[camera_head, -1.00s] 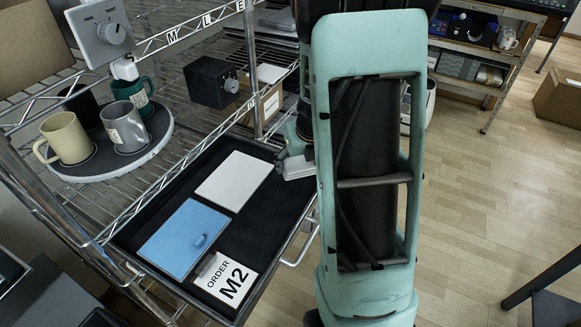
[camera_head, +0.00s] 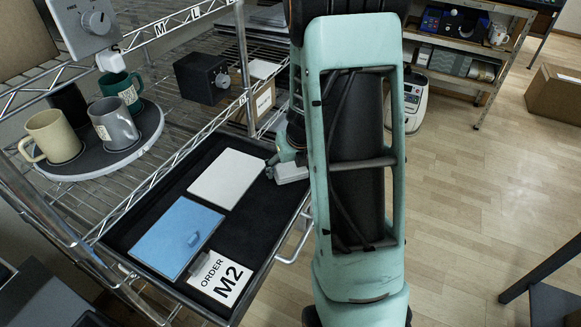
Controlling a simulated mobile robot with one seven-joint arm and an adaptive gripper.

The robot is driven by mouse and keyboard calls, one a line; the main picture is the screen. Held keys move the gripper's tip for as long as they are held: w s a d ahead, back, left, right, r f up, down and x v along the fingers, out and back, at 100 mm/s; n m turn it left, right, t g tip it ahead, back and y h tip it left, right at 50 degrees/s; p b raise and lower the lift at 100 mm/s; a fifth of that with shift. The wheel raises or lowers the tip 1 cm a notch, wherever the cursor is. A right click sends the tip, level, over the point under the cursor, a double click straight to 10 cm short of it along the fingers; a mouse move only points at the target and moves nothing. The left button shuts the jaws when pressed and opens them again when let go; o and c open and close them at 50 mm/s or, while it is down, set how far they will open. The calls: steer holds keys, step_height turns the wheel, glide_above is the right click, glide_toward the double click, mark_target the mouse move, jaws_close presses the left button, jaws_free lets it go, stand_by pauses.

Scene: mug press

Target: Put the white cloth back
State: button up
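The white cloth (camera_head: 227,178) lies flat in the black drawer tray (camera_head: 245,281), behind the blue cloth (camera_head: 178,238). My gripper (camera_head: 272,170) is at the right side of the tray, close to the white cloth's right edge. My arm hides much of the gripper. Its fingers are too small and covered to tell whether they are open or shut. I cannot tell whether it touches the cloth.
A card reading "ORDER M2" (camera_head: 221,280) lies at the tray's front. On the left, a round turntable (camera_head: 150,132) holds several mugs. A black box with a knob (camera_head: 203,78) stands on the wire shelf. Open floor is at right.

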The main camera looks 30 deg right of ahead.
steer(key=shift+o, duration=0.5)
steer(key=shift+r, duration=0.3)
steer(key=p+v, duration=0.4)
steer(key=v, duration=0.7)
steer(key=shift+s+r+p, duration=0.15)
steer(key=shift+r+p, duration=0.2)
steer(key=shift+p, duration=0.05)
